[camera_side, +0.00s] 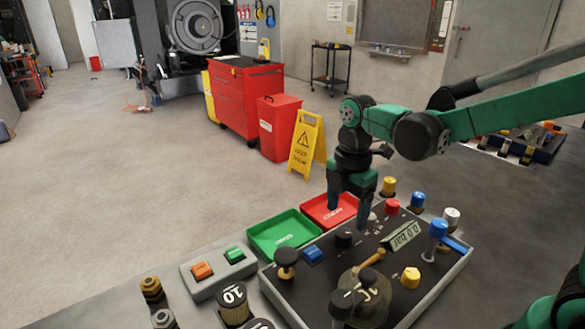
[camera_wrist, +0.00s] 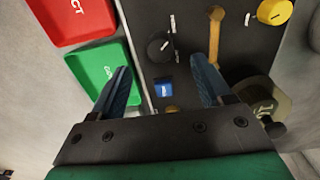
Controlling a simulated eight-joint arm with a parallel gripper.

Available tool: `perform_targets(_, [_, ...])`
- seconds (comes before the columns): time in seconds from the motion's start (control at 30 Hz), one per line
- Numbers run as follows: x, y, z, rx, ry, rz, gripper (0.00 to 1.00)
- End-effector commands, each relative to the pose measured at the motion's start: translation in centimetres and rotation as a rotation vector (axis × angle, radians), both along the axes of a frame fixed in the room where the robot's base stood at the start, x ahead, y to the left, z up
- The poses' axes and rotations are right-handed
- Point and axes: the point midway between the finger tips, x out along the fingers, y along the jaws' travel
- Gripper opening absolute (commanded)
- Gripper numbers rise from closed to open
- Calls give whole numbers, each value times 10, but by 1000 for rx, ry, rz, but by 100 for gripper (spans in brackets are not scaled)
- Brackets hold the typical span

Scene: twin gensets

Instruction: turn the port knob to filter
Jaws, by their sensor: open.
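A small black knob (camera_side: 343,240) sits on the dark top of the control panel (camera_side: 325,262). It shows in the wrist view (camera_wrist: 159,47) just beyond the gap between my fingers, with a pale mark on it and small white marks beside it. I cannot read the labels or tell which setting it points to, nor confirm that it is the port knob. My gripper (camera_side: 348,212) points down above the panel, close to this knob, with its blue fingers apart. In the wrist view my gripper (camera_wrist: 160,70) is open and empty.
A brass lever (camera_side: 371,258), a blue button (camera_side: 313,255), a black mushroom knob (camera_side: 286,256) and a yellow knob (camera_side: 411,277) crowd the panel. A green tray (camera_side: 283,233) and a red tray (camera_side: 328,210) lie beside it. A pressure display (camera_side: 402,235) reads 0.0 bar.

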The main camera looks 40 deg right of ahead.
Motion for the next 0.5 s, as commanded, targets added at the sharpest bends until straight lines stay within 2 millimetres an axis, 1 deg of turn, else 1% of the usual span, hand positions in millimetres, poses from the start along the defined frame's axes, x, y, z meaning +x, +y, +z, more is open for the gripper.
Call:
perform_targets(0.2, [0, 0, -28, 0, -2, -2, 72])
perform_targets(0.3, [0, 0, -38, 0, -2, -3, 72])
perform_targets(0.5, [0, 0, -48, 0, -3, -3, 72])
